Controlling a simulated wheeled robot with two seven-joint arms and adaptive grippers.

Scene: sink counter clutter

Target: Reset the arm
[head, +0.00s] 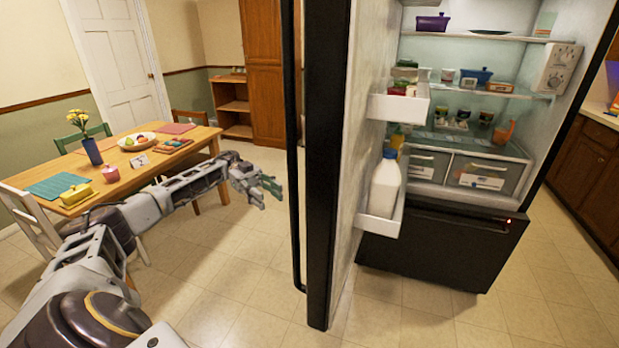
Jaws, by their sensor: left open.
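My left arm comes in from the lower left and reaches toward the middle of the head view. My left gripper (268,192) is open and empty. It is in the air in front of the open fridge door (322,170), left of the door's handle bar. It appears apart from the door. My right gripper is not in view.
The open fridge (480,150) holds several containers. A white bottle (385,187) stands in the lower door shelf. A wooden table (120,174) with a blue vase (92,151), a bowl and placemats is at the left. The tiled floor (250,275) below the gripper is clear.

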